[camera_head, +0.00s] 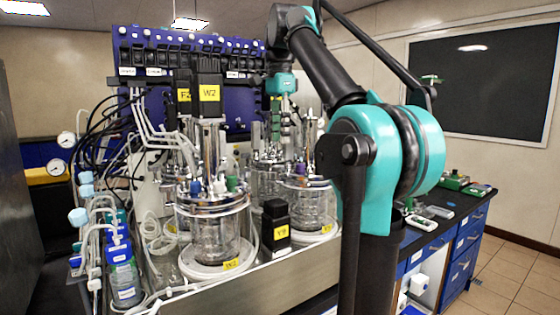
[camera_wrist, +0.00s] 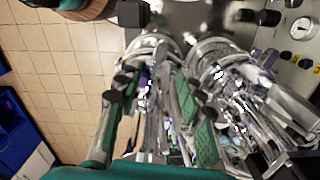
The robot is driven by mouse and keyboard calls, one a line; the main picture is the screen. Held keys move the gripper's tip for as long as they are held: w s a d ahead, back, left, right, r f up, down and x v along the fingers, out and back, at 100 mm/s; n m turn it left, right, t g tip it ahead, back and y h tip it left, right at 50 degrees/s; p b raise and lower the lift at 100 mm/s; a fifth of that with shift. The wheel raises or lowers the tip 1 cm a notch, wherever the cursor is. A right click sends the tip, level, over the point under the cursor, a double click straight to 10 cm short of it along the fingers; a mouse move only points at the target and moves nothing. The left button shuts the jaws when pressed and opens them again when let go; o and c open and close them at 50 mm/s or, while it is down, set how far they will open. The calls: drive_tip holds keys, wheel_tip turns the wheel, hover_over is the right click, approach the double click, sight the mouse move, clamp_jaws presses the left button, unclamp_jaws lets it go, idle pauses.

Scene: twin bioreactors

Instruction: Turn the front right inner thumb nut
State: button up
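Two glass bioreactors with shiny metal head plates stand on the bench, one at the front left (camera_head: 212,222) and one to its right (camera_head: 312,205). Small fittings crowd both plates; the thumb nut is too small to tell apart from them. My gripper (camera_head: 287,108) hangs pointing down above the right bioreactor, partly among its tall metal fittings. In the wrist view, my gripper (camera_wrist: 157,100) has its two green-padded fingers spread apart. Metal fittings of a bioreactor head show in the gap, and I see nothing clearly held.
A blue rack (camera_head: 150,52) with cables and tubes stands behind the bioreactors. A black box (camera_head: 275,222) sits between them at the front. Blue-capped bottles (camera_head: 122,270) stand at left. A tiled floor (camera_wrist: 60,75) is open beside the bench.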

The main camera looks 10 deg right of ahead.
sight(278, 168)
wheel_tip(278, 168, down, 8)
idle(0.4)
drive_tip(key=shift+c, duration=0.5)
clamp_jaws()
